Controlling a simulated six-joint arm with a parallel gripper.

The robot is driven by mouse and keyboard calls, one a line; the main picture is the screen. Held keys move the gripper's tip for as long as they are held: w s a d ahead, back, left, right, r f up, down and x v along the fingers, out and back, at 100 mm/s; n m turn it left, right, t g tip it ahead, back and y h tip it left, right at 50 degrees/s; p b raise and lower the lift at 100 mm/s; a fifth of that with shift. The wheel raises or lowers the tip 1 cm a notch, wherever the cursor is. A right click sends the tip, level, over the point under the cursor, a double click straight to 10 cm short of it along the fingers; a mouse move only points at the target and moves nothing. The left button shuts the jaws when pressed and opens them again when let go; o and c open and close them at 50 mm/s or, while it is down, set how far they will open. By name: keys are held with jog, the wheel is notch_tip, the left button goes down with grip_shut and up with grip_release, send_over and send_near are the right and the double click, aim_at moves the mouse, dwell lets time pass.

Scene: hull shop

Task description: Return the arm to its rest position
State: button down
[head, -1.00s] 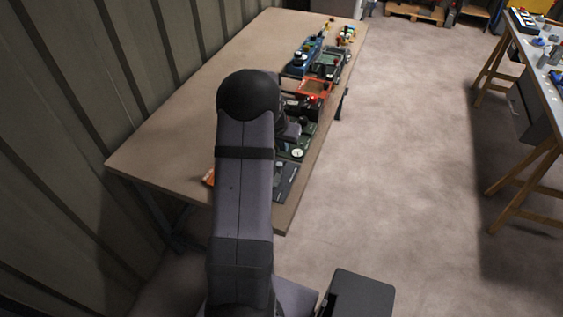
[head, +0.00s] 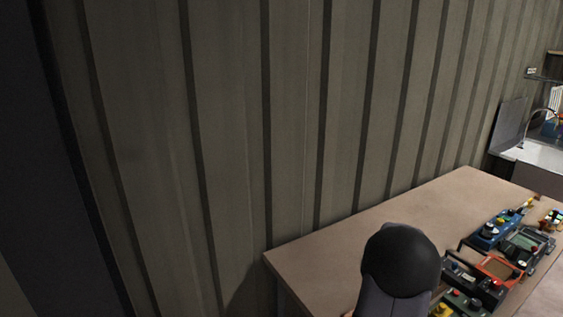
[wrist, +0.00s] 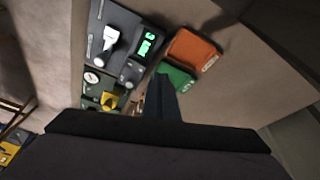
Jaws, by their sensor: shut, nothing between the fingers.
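My arm's dark rounded elbow (head: 402,262) shows at the bottom of the head view, in front of the wooden workbench (head: 350,232). The rest of the arm below it is cut off, and my gripper is outside that view. In the wrist view my gripper (wrist: 160,92) shows as dark, narrow fingers closed together, with nothing between them. Beyond the fingertips are an orange box (wrist: 190,52) and a green box (wrist: 176,78). A dark device with a lit green display (wrist: 149,45) lies beside them.
Several control boxes, including a blue one (head: 490,232) and an orange-framed one (head: 497,268), line the bench's right side. A ribbed wall (head: 230,130) stands behind the bench. A white sink (head: 540,155) is at far right. The bench's left part is clear.

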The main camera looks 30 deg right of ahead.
jog(key=w+a+r+n+y, duration=0.1)
jog(key=w+a+r+n, duration=0.15)
jog(key=a, duration=0.95)
jog(key=w+a+r+n+y, duration=0.1)
jog(key=w+a+n, duration=0.3)
jog(key=a, duration=0.7)
jog(key=s+a+n, duration=0.3)
jog(key=s+a, duration=0.1)
jog(key=a, duration=0.5)
jog(key=s+a+n+y, duration=0.1)
jog(key=s+a+n, duration=0.3)
jog(key=a, duration=0.5)
jog(key=shift+s+a+g, duration=0.3)
jog(key=shift+s+g, duration=0.1)
jog(key=shift+s, duration=0.2)
jog(key=c, duration=2.5)
grip_release()
jog(key=shift+n, duration=0.25)
